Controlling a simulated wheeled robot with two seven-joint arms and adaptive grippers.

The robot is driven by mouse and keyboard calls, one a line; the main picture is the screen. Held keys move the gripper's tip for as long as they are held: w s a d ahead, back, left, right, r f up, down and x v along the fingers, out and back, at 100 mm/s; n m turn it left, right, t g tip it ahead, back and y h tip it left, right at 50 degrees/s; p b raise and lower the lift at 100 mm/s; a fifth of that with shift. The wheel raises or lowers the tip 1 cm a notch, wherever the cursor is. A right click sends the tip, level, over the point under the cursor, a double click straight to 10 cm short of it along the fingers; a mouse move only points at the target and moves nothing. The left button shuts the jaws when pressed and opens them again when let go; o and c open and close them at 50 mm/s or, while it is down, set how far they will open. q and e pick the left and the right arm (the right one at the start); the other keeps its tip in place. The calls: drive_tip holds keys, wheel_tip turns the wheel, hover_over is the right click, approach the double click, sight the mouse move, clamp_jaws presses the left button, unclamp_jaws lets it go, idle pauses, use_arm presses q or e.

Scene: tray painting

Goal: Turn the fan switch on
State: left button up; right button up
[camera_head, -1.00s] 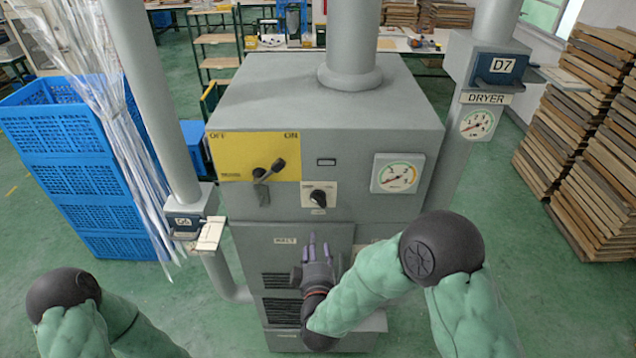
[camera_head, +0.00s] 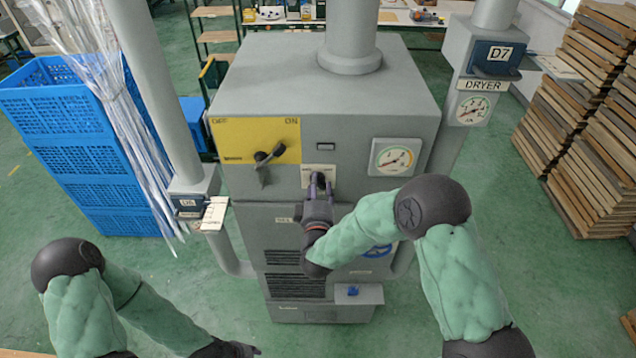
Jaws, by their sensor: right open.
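A grey machine cabinet (camera_head: 270,80) stands straight ahead. On its front, a cream plate (camera_head: 313,169) carries a small dark rotary switch, now largely hidden by my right gripper; its lettering is too small to read. My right gripper (camera_head: 319,181) is open, its two fingertips at the plate, one to each side of the switch. I cannot tell whether they touch it. A yellow panel (camera_head: 230,135) marked OFF and ON, with a dark lever (camera_head: 268,157), is up and left of the plate. My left gripper (camera_head: 240,349) is low at the bottom edge, only partly in view.
A round gauge (camera_head: 395,158) is right of the switch. A blue handwheel (camera_head: 377,250) is partly behind my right forearm. Pipes flank the cabinet. Blue crates (camera_head: 60,110) stand left, stacked boards (camera_head: 600,130) right.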

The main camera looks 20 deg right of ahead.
drive_tip(key=shift+w+d, duration=0.15)
drive_tip(key=shift+w, duration=0.35)
clamp_jaws()
